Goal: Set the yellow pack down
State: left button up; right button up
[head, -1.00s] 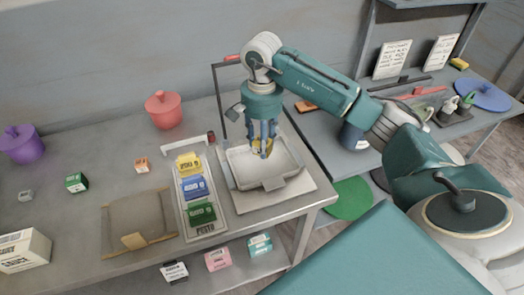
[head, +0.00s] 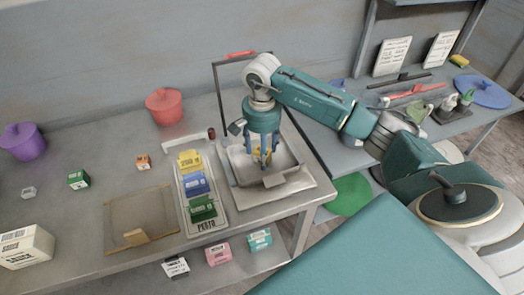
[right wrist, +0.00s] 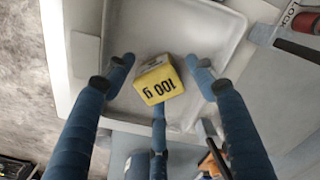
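The yellow pack (right wrist: 158,80), marked "100 g", sits in a pale shallow pan (right wrist: 215,25) in the right wrist view. In the head view the pack (head: 262,156) shows partly between the fingers of my right gripper (head: 263,160), inside the pan (head: 290,165). My right gripper (right wrist: 160,75) is open around the pack in the wrist view. Gaps show between the left and right fingertips and the pack. The third finger lies close to its lower edge; contact there is unclear. My left gripper is not in view.
A rack (head: 219,222) left of the pan holds another yellow pack (head: 189,160), a blue pack (head: 196,184) and a green pack (head: 202,208). A dark upright frame (head: 216,95) stands beside the pan. A red lidded pot (head: 164,106) stands farther back.

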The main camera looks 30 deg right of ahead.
jog(key=shift+r, duration=0.4)
notch_tip(320, 180, up, 12)
jog(key=b, duration=0.3)
jog(key=shift+f, duration=0.2)
